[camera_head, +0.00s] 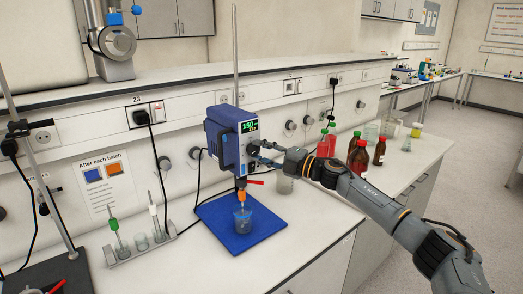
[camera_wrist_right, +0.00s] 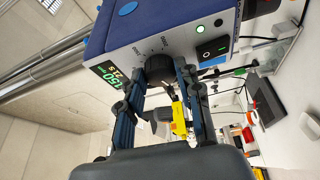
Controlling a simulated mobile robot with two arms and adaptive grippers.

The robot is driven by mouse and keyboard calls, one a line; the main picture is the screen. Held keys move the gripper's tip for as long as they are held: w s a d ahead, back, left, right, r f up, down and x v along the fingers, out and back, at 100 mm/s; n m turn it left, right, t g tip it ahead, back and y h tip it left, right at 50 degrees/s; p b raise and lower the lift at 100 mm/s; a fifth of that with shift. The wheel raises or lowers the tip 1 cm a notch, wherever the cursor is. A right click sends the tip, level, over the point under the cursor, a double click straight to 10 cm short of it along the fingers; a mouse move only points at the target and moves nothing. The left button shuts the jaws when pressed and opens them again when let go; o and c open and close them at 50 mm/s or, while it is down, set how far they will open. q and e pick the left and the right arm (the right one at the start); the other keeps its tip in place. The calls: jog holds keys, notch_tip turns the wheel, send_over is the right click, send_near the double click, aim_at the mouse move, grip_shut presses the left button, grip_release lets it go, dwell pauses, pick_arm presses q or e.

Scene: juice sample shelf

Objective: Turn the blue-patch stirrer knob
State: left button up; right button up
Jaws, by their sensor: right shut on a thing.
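The stirrer (camera_head: 232,140) is a blue and grey box on a tall rod, with a green-lit display that appears to read 150. It stands over a blue mat (camera_head: 262,228) that bears a beaker (camera_head: 243,219) with bluish liquid. My right gripper (camera_head: 262,151) reaches in from the right at the stirrer's front face. In the right wrist view, the dark stirrer knob (camera_wrist_right: 158,70) sits between the fingertips of the right gripper (camera_wrist_right: 160,78), which is shut on it. In the head view the gripper mostly hides the knob. My left gripper is not in view.
A wall card (camera_head: 103,185) shows a blue and an orange patch. A rack (camera_head: 141,245) with green- and white-topped tools stands left of the mat. The front bench edge is clear.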

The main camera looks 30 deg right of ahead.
jog(key=shift+r+n+g+p, duration=0.15)
jog(key=shift+n+g+p, duration=0.4)
jog(key=shift+n, duration=0.65)
jog(key=o, duration=1.2)
jog(key=shift+a, duration=0.1)
jog(key=shift+c, duration=0.2)
jog(key=shift+s+d, duration=0.3)
jog(key=shift+s, duration=0.1)
jog(key=v, duration=1.1)
